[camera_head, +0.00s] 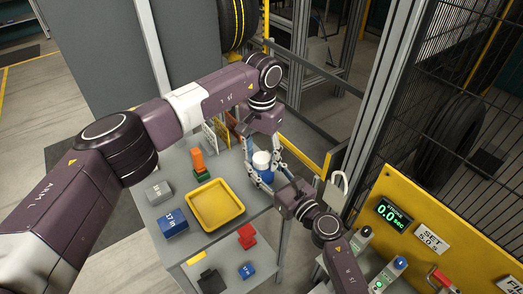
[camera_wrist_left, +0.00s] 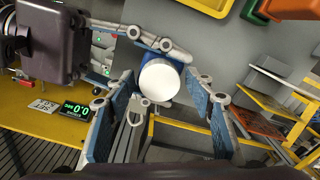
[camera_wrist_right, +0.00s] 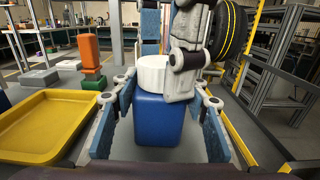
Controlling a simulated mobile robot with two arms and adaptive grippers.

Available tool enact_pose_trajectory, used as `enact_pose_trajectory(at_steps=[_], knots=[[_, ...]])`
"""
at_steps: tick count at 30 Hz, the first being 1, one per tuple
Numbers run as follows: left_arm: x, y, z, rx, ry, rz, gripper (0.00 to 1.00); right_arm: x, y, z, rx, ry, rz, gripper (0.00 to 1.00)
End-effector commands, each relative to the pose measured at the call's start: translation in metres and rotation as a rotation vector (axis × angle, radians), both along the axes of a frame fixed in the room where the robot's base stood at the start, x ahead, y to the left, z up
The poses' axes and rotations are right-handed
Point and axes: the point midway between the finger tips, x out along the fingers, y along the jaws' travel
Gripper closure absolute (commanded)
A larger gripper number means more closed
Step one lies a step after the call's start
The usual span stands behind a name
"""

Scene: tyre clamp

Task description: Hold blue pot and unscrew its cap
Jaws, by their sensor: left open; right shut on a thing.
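The blue pot (camera_head: 265,177) with its white cap (camera_head: 261,159) is held upright at the right edge of the grey table. My right gripper (camera_wrist_right: 162,95) is shut on the pot's blue body (camera_wrist_right: 158,118), with a finger on each side. My left gripper (camera_wrist_left: 162,88) is open above the pot, its blue-padded fingers spread to either side of the white cap (camera_wrist_left: 159,82). In the left wrist view I look down on the cap, with little of the blue body (camera_wrist_left: 179,58) showing. Whether a left finger touches the cap cannot be told.
A yellow tray (camera_head: 240,221), a blue block (camera_head: 172,224), a grey block (camera_head: 158,193), an orange piece (camera_head: 198,160) and a red piece (camera_head: 247,235) lie left of the pot. The yellow control panel (camera_head: 440,235) and a wire fence stand at right.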

Motion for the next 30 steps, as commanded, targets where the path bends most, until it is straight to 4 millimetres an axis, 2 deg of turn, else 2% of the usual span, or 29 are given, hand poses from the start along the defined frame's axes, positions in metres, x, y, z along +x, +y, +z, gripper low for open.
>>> enact_pose_trajectory(at_steps=[5, 17, 18, 21, 22, 30], knots=[[0.0, -0.0001, 0.0001, 0.0, 0.0, 0.0, 0.51, 0.0003, 0.0001, 0.0014, 0.001, -0.002, 0.0, 1.0], [0.0002, 0.0, 0.0005, -0.001, -0.001, 0.0, 0.94, 0.0003, 0.0001, 0.0015, 0.001, -0.002, 0.0, 1.0], [0.0003, 0.0001, 0.0005, -0.001, -0.001, 0.0, 0.62, 0.0003, 0.0001, 0.0015, 0.001, -0.002, 0.0, 1.0], [0.0003, 0.0001, 0.0005, -0.001, -0.001, 0.0, 0.51, 0.0003, 0.0001, 0.0015, 0.001, -0.002, 0.0, 1.0], [0.0003, 0.0001, 0.0005, -0.001, -0.001, 0.0, 0.47, 0.0003, 0.0001, 0.0015, 0.001, -0.002, 0.0, 1.0], [0.0003, 0.0001, 0.001, -0.001, -0.001, 0.0, 0.47, 0.0004, 0.0, 0.0015, 0.002, -0.002, 0.0, 1.0]])
